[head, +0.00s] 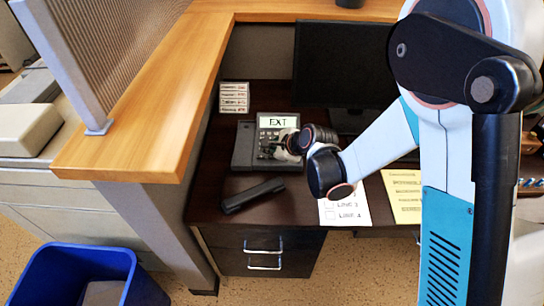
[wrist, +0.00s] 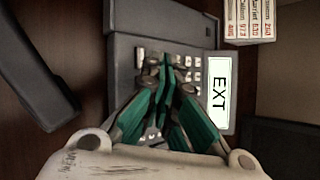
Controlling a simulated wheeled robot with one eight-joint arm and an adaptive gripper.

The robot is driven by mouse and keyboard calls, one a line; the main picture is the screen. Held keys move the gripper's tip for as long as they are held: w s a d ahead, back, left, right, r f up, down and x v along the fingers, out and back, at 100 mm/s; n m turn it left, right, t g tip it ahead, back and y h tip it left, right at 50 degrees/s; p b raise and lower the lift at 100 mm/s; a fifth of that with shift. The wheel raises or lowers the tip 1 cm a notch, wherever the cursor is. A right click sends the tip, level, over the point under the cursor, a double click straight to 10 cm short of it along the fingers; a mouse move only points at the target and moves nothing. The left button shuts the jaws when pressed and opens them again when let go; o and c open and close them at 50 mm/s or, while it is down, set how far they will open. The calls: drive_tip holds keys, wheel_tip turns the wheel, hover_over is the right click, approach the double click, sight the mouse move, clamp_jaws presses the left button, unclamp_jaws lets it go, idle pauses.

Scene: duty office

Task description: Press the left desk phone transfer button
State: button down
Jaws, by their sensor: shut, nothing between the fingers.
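The desk phone (head: 243,147) sits on the dark desk, left of the monitor. Its screen (head: 278,121) reads EXT; it also shows in the wrist view (wrist: 220,92). My gripper (wrist: 164,62) is shut and empty, its teal fingertips over the phone's keypad (wrist: 190,62). In the head view my gripper (head: 270,148) is at the phone, partly hidden by my wrist. I cannot tell whether the fingertips touch a key. The fingers hide part of the keypad, and I cannot make out a transfer label. The handset (head: 252,195) lies off the phone, on the desk in front of it.
A label stack (head: 234,97) stands behind the phone. A black monitor (head: 338,65) is at the back. A paper with line labels (head: 345,207) and a yellow sheet (head: 404,193) lie at the front. A wooden-topped partition (head: 150,90) borders the left. A blue bin (head: 75,268) is on the floor.

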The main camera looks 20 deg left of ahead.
sight(270, 160)
wheel_tip(270, 160, up, 5)
drive_tip(key=p, duration=0.3)
idle(3.8)
